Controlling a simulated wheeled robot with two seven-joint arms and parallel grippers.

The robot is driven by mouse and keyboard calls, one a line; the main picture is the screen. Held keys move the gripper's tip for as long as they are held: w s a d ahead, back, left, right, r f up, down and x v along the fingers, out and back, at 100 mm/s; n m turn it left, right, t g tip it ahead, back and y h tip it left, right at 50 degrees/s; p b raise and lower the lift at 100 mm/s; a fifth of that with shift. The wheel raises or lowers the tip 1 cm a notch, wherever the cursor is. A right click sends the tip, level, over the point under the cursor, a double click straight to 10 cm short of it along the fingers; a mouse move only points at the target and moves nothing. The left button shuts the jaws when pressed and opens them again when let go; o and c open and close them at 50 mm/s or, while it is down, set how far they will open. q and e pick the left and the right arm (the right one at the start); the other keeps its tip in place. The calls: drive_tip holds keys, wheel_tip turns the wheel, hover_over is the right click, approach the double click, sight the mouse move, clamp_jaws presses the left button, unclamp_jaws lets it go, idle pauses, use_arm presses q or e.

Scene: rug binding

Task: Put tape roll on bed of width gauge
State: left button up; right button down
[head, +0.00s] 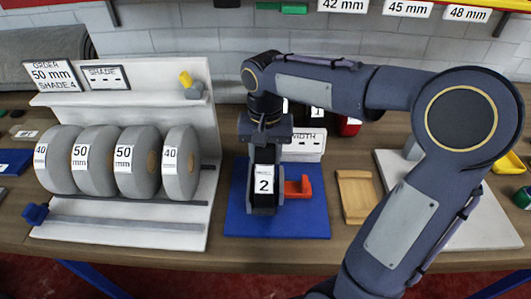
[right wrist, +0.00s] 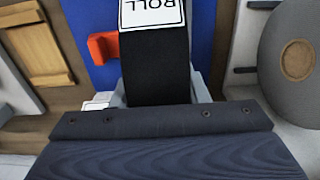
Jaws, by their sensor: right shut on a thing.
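A black tape roll (head: 264,205) with a white label reading "2" is seen edge-on in the head view. In the right wrist view the black roll (right wrist: 157,65) shows an upside-down "ROLL" label. My right gripper (head: 265,150) is above it and shut on it, with pale fingers on both sides in the wrist view. The width gauge has a blue base (head: 312,222) and a red jaw (head: 299,187), just right of the roll. The roll is over the blue base; I cannot tell whether it rests on it. A "WIDTH" sign (head: 303,143) stands behind. My left gripper is not in view.
A white rack (head: 190,100) at left holds several grey rolls (head: 140,160) labelled 40 and 50 mm. An order sign (head: 53,75) reads 50 mm, shade 4. A wooden block (head: 356,195) and a pale board (head: 490,225) lie to the right.

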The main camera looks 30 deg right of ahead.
drive_tip(key=shift+f, duration=0.15)
drive_tip(key=c, duration=0.8)
unclamp_jaws()
wheel_tip(320, 180, up, 12)
drive_tip(key=shift+r+p, duration=0.15)
drive_tip(key=shift+p, duration=0.35)
drive_tip(key=s+a+f+n+t+y, duration=0.1)
drive_tip(key=s+f+t, duration=0.1)
drive_tip(key=s+f, duration=0.2)
drive_tip(key=s+a+f+n+t+y, duration=0.1)
drive_tip(key=s+f+n, duration=0.1)
drive_tip(key=s+f, duration=0.2)
drive_tip(key=s+a+f+n+t+y, duration=0.1)
drive_tip(key=s+a+f+t, duration=0.1)
drive_tip(key=s+f, duration=0.3)
drive_tip(key=shift+s+a+n+t+y, duration=0.1)
drive_tip(key=shift+s+n+t+y, duration=0.25)
drive_tip(key=shift+s, duration=1.65)
